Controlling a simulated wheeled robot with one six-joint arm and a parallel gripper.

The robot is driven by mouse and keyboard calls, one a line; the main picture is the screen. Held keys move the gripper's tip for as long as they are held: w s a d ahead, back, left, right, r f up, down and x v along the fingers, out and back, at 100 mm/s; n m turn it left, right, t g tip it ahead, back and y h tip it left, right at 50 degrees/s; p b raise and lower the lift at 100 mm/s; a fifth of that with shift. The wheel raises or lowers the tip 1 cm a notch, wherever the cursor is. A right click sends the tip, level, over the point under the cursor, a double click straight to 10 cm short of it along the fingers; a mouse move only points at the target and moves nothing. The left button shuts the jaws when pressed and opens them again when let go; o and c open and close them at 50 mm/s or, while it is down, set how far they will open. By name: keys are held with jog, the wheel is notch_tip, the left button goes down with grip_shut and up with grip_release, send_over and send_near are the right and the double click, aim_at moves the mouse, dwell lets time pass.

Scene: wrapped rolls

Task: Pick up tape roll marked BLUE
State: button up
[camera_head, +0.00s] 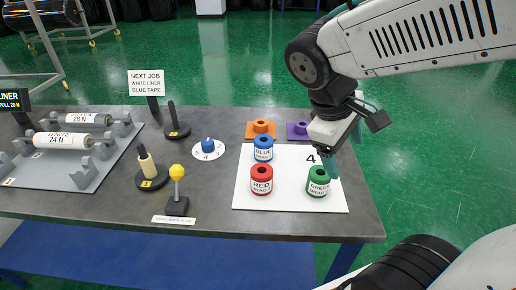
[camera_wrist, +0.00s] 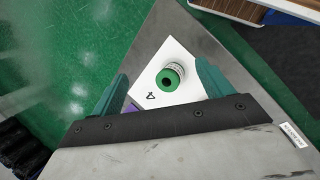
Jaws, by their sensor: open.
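The tape roll marked BLUE (camera_head: 263,149) stands upright on the back left part of the white board (camera_head: 290,202) in the head view. It is not visible in the wrist view. My gripper (camera_head: 345,152) is to its right, above the right side of the board, with nothing seen in its jaws. In the wrist view the jaws (camera_wrist: 163,84) are wide apart, and a green roll (camera_wrist: 172,78) shows below between them. That green roll (camera_head: 318,183), marked GREEN, stands at the board's front right.
A red roll (camera_head: 262,181) stands in front of the blue one. Orange (camera_head: 261,129) and purple (camera_head: 297,131) pieces lie behind the board. A blue knob dial (camera_head: 208,148), a yellow-ball post (camera_head: 177,185) and black-based posts stand left. Wrapped rolls lie on a grey rack (camera_head: 45,170).

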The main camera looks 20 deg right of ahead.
jog(key=w+f+n+h, duration=0.2)
jog(key=w+n+h, duration=0.1)
jog(key=w+n, duration=0.25)
jog(key=n+t+h, duration=0.4)
jog(key=n+t, duration=0.4)
jog(key=n, duration=0.6)
send_near(266, 139)
jog(key=x, duration=0.3)
jog(key=shift+s, duration=0.15)
jog(key=shift+w+d+f, duration=0.2)
jog(key=shift+w, duration=0.05)
jog(key=x, duration=0.7)
jog(key=shift+r, duration=0.1)
jog(key=c, duration=1.2)
